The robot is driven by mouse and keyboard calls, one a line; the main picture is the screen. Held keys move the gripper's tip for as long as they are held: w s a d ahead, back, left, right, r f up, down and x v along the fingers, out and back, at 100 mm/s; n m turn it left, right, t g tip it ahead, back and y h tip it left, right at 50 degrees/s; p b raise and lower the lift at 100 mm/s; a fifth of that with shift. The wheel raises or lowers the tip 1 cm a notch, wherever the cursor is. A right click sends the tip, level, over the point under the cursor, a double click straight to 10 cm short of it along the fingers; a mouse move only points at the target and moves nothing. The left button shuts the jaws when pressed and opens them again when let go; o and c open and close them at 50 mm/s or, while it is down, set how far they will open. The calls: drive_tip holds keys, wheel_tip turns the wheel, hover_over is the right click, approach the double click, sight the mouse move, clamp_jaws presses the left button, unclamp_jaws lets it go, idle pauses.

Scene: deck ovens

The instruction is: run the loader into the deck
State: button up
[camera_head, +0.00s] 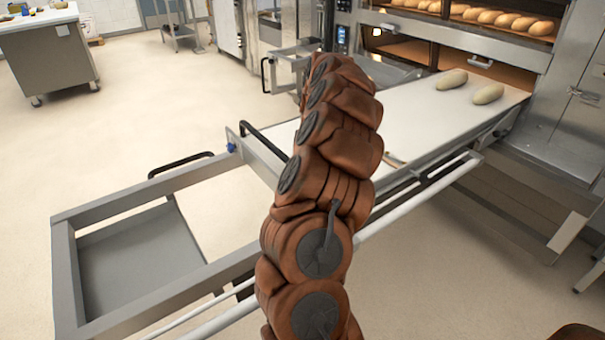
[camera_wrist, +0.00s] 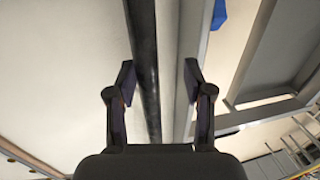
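The loader (camera_head: 67,270) is a long metal frame with a pale belt (camera_head: 420,105) sloping away to the oven. Two pale dough loaves, one at left (camera_head: 452,79) and one at right (camera_head: 488,94), lie on its far end, close to the deck opening (camera_head: 410,49). A black crossbar handle (camera_head: 265,142) stands on the loader near a blue knob (camera_head: 231,147). In the wrist view my gripper (camera_wrist: 160,78) is open, with a black bar (camera_wrist: 144,60) between its fingers, nearer the left one. I cannot tell whether they touch. My arm hides the gripper in the head view.
Browned loaves (camera_head: 500,18) sit in the upper oven deck. Another black handle (camera_head: 180,163) is on the loader's near part. A steel cabinet (camera_head: 575,95) stands right of the loader. A metal counter (camera_head: 45,55) is at the far left, with open floor (camera_head: 160,105) before it.

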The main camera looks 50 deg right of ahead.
drive_tip(key=shift+r, duration=0.15)
drive_tip(key=shift+s+d+r+p, duration=0.1)
drive_tip(key=shift+d+r+p, duration=0.15)
drive_tip(key=shift+r+p, duration=0.8)
drive_tip(key=shift+s+d+r+p, duration=0.1)
drive_tip(key=shift+d+r+p, duration=0.15)
drive_tip(key=shift+r, duration=1.55)
drive_tip(key=shift+s+d+r+p, duration=0.1)
drive_tip(key=shift+d+r+p, duration=0.35)
drive_tip(key=shift+r, duration=0.95)
drive_tip(key=shift+a, duration=0.15)
